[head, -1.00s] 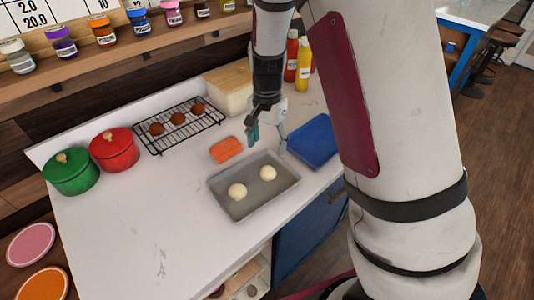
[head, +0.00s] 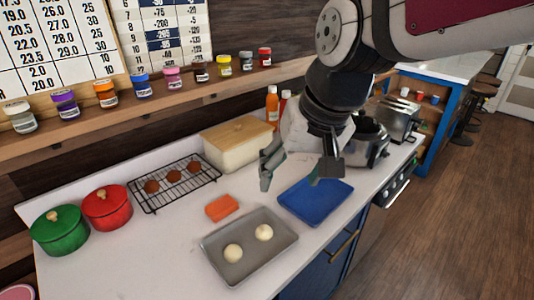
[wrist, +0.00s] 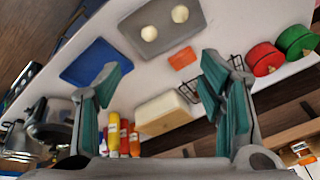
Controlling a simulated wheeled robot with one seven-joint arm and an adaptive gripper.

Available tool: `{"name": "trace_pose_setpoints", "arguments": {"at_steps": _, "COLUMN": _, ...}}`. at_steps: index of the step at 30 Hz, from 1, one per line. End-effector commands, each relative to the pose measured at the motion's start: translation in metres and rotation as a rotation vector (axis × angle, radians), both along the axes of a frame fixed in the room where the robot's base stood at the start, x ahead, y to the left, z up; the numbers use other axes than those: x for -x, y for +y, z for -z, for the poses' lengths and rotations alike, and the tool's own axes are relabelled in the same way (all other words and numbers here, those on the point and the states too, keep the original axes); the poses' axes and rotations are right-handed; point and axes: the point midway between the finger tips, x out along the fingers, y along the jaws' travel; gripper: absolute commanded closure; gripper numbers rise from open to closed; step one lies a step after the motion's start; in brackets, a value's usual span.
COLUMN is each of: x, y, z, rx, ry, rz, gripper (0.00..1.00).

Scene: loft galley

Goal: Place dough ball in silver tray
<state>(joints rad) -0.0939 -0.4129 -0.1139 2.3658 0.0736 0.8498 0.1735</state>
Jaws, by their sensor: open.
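Two pale dough balls, one on the left (head: 233,252) and one on the right (head: 264,232), rest in the silver tray (head: 222,270) on the white counter. They also show in the wrist view, one dough ball (wrist: 149,33) near the other (wrist: 180,14), in the tray (wrist: 133,24) at the top. My gripper (head: 297,180) is open and empty. It hangs above the counter, behind the silver tray and near the blue tray (head: 318,203). Nothing is between its fingers in the wrist view (wrist: 165,85) except the distant counter.
An orange block (head: 221,207) lies behind the silver tray. A cooling rack (head: 150,207) with brown balls, a lidded box (head: 232,155), and red (head: 107,208) and green (head: 59,232) pots stand along the back. Bottles (head: 272,106) and appliances (head: 398,118) are at the right. The front left counter is clear.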

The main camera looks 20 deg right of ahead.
Motion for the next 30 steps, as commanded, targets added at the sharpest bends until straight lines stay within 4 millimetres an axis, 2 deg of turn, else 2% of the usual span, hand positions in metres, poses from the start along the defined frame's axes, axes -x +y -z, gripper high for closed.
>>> {"name": "trace_pose_setpoints", "arguments": {"at_steps": 3, "x": 0.031, "y": -0.003, "z": -0.014, "rx": 0.062, "ry": -0.074, "rz": -0.077, "gripper": 0.37}}
{"name": "trace_pose_setpoints", "arguments": {"at_steps": 6, "x": 0.05, "y": -0.005, "z": -0.019, "rx": 0.114, "ry": -0.117, "rz": -0.129, "gripper": 0.37}}
{"name": "trace_pose_setpoints", "arguments": {"at_steps": 10, "x": 0.066, "y": -0.006, "z": -0.022, "rx": 0.164, "ry": -0.15, "rz": -0.171, "gripper": 0.37}}
{"name": "trace_pose_setpoints", "arguments": {"at_steps": 15, "x": 0.073, "y": -0.007, "z": -0.022, "rx": 0.189, "ry": -0.163, "rz": -0.19, "gripper": 0.37}}
{"name": "trace_pose_setpoints", "arguments": {"at_steps": 30, "x": 0.073, "y": -0.007, "z": -0.022, "rx": 0.187, "ry": -0.162, "rz": -0.189, "gripper": 0.37}}
